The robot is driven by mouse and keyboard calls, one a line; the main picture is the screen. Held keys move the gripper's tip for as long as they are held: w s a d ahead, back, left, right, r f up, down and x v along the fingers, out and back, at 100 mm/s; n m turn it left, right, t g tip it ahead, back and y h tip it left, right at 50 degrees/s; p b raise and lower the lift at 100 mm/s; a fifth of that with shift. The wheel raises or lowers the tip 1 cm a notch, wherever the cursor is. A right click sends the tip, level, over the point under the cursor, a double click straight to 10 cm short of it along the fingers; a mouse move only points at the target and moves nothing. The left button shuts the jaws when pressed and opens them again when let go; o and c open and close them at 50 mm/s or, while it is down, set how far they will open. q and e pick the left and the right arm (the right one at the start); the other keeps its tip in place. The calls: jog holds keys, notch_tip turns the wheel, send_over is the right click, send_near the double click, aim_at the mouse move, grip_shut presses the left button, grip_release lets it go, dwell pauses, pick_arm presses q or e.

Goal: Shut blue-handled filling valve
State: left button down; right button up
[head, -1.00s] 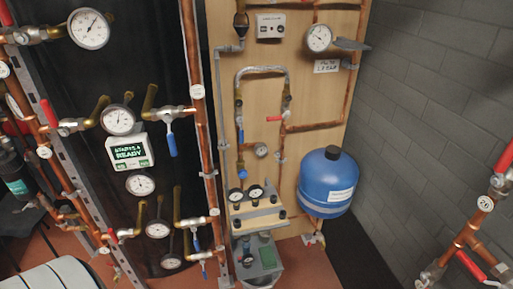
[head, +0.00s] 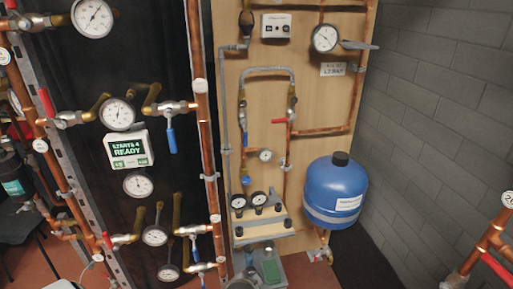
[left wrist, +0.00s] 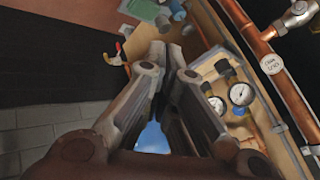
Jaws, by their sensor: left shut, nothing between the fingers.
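The filling valve's blue handle (head: 243,137) shows in the head view on the left leg of the grey looped hose (head: 266,70), on the wooden panel. It looks roughly upright, in line with the pipe, but it is small and its exact angle is hard to tell. A red handle (head: 279,121) is on the hose's right leg. My left gripper (left wrist: 168,55) shows only in the left wrist view, shut and empty, by a pair of gauges (left wrist: 229,99). I cannot make out the filling valve in that view. My right gripper is not in view.
A blue tank (head: 336,192) stands right of the loop. A ledge with gauges (head: 258,200) is below it. Another blue-handled valve (head: 171,137) is on the black panel at left, past a copper pipe (head: 203,130). A grey block wall (head: 440,120) bounds the right.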

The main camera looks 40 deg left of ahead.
pick_arm(q)
jog(key=w+a+r+m+t+y, duration=0.2)
jog(key=w+a+r, duration=0.2)
jog(key=w+r, duration=0.3)
jog(key=w+a+r+m+t+y, duration=0.2)
jog(key=w+a+r+y, duration=0.1)
jog(key=w+r, duration=0.5)
jog(key=w+a+r+m+t+y, duration=0.2)
jog(key=w+r, duration=0.6)
jog(key=w, duration=0.4)
jog(key=a+m+t, duration=0.1)
jog(key=a, duration=0.1)
jog(key=shift+w+a+r+y, duration=0.15)
jog(key=shift+w+a+y, duration=0.05)
jog(key=shift+a+y, duration=0.1)
